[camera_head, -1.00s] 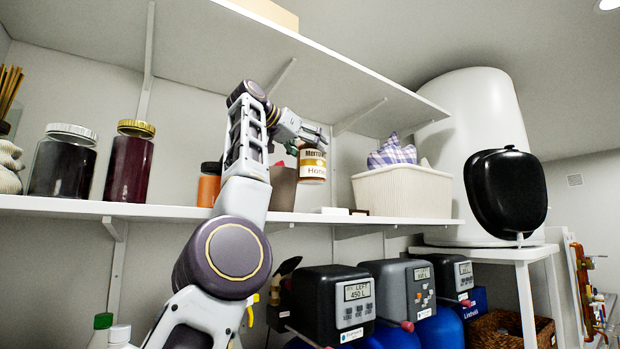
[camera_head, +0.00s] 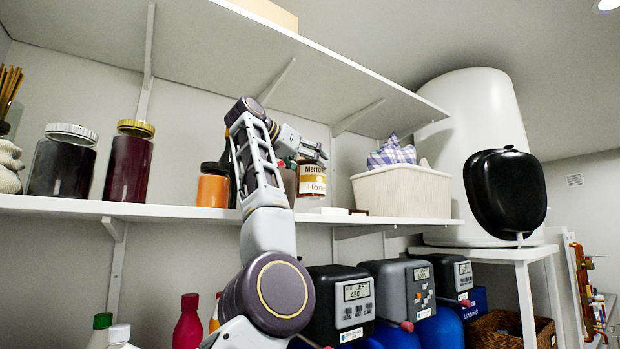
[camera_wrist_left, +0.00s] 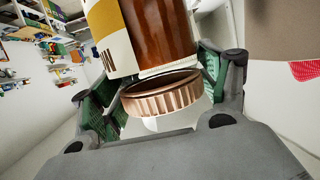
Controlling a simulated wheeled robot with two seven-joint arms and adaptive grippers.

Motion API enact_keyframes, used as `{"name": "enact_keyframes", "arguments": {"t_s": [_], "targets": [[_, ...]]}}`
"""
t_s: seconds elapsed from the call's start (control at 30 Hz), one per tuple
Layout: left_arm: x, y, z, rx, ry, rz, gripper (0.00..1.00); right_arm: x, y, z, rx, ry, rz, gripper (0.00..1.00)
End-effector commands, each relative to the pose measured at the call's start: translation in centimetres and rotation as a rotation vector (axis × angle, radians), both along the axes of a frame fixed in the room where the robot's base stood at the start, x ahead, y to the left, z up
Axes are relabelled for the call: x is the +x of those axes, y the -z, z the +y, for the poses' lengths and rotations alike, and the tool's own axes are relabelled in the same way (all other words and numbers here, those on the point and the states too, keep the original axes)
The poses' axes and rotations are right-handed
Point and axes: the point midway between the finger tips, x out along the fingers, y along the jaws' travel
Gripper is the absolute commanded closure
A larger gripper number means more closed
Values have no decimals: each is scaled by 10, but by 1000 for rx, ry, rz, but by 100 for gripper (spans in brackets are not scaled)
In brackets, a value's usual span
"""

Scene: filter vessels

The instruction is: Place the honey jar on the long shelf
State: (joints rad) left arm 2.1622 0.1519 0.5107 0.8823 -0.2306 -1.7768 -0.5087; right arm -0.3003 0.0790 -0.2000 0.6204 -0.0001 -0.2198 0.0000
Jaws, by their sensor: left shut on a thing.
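The honey jar (camera_head: 312,184) has a brown lid and a white and gold label. My left gripper (camera_head: 301,158) is shut on it from the upper left, and the jar is upright. It is just above or on the long shelf (camera_head: 180,211); I cannot tell whether its base touches. In the left wrist view, the jar (camera_wrist_left: 155,40) and its ribbed copper lid (camera_wrist_left: 162,95) sit between the green finger pads of the gripper (camera_wrist_left: 160,88). My right gripper is not in view.
A white basket (camera_head: 402,192) with checked cloth stands right of the jar. An orange jar (camera_head: 212,188) and two dark jars (camera_head: 128,165) stand left. An upper shelf (camera_head: 240,45) hangs above.

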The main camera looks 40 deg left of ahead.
Motion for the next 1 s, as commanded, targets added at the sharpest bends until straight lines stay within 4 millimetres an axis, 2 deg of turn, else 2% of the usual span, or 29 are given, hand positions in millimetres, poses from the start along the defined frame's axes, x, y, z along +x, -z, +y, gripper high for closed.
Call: {"name": "enact_keyframes", "arguments": {"t_s": [0.67, 1.0], "targets": [[-1, 7, 0, 0, 0, -3, 82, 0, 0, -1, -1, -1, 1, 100], [0, 25, -1, 1, -1, -3, 82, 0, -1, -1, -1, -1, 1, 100]]}}
